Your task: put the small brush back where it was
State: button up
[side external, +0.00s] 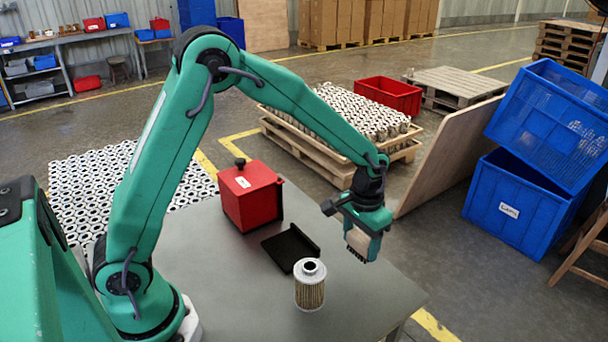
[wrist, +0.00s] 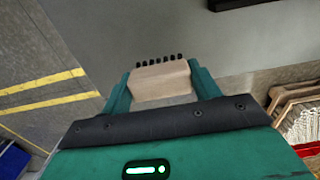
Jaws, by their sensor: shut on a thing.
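The small brush (side external: 358,241) has a pale wooden block and dark bristles. My gripper (side external: 363,236) is shut on it and holds it bristles down near the right side of the grey table, apparently above the surface. In the wrist view the brush (wrist: 160,82) sits between the two green fingers, its dark bristle tips showing beyond the block. A black tray (side external: 291,249) with a raised edge lies flat on the table, left of my gripper; nothing is seen on it. A dark edge at the top of the wrist view may be this tray.
A metal-capped filter cartridge (side external: 309,284) stands upright in front of the black tray. A red box (side external: 251,196) with a black knob stands behind it. The grey table (side external: 215,290) is bare elsewhere. Blue crates (side external: 520,205) and a leaning board (side external: 450,150) stand beyond its right edge.

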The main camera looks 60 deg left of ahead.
aim_at(358, 251)
jog(key=shift+w+a+f, duration=0.45)
jog(key=shift+w+a, duration=0.05)
jog(key=shift+a, duration=0.05)
jog(key=shift+f, duration=0.1)
jog(key=shift+f, duration=1.9)
jog(key=shift+f, duration=0.1)
jog(key=o, duration=0.9)
jog(key=shift+o, duration=0.2)
notch_tip(358, 251, up, 12)
jog(key=shift+r, duration=0.1)
